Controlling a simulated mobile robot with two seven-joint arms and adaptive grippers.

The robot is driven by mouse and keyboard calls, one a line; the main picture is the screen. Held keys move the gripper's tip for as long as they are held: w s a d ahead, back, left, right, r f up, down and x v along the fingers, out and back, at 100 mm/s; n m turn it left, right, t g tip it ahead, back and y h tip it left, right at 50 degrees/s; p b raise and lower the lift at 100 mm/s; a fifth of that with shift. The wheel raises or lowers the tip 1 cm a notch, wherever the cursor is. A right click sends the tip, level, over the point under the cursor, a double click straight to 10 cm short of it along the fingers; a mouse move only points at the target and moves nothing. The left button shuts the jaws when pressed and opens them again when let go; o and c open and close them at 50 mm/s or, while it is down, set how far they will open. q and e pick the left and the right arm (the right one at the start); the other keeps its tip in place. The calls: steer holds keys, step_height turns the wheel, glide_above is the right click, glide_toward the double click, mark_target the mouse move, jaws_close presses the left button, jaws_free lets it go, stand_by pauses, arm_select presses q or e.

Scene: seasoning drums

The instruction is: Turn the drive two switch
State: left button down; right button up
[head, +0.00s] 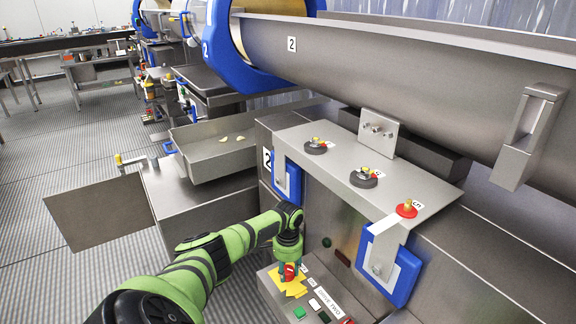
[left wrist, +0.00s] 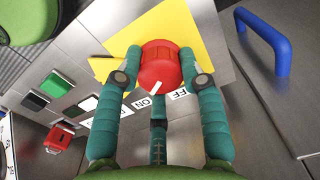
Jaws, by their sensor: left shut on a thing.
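The drive two switch is a round red knob with a white pointer line on a yellow plate. In the left wrist view the knob (left wrist: 160,66) sits between teal fingers, its pointer line slanting between the ON and OFF labels. In the head view the knob (head: 289,271) shows small on the low control box, by a white plate lettered DRIVE TWO (head: 328,301). My left gripper (head: 288,262) comes down on it from above. The left gripper (left wrist: 158,75) is shut on the knob; the fingers cover part of its sides. My right gripper is out of view.
Beside the knob are a white button (head: 314,305), a green button (head: 299,312) and a red switch (left wrist: 59,138). A blue handle (left wrist: 265,38) and a blue-framed latch (head: 390,265) stand close by. A steel ledge with several knobs (head: 364,177) overhangs the box.

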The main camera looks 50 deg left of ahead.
mark_target(290, 268)
arm_select(q)
steer(key=shift+w+r+m, duration=0.3)
steer(key=shift+w, duration=0.15)
steer(key=c, duration=0.8)
jaws_free()
steer(key=shift+o, duration=0.2)
steer(key=shift+f, duration=0.2)
steer(key=shift+s, duration=0.1)
steer(key=shift+r, duration=0.4)
step_height(290, 268, up, 11)
steer(key=shift+r, duration=0.15)
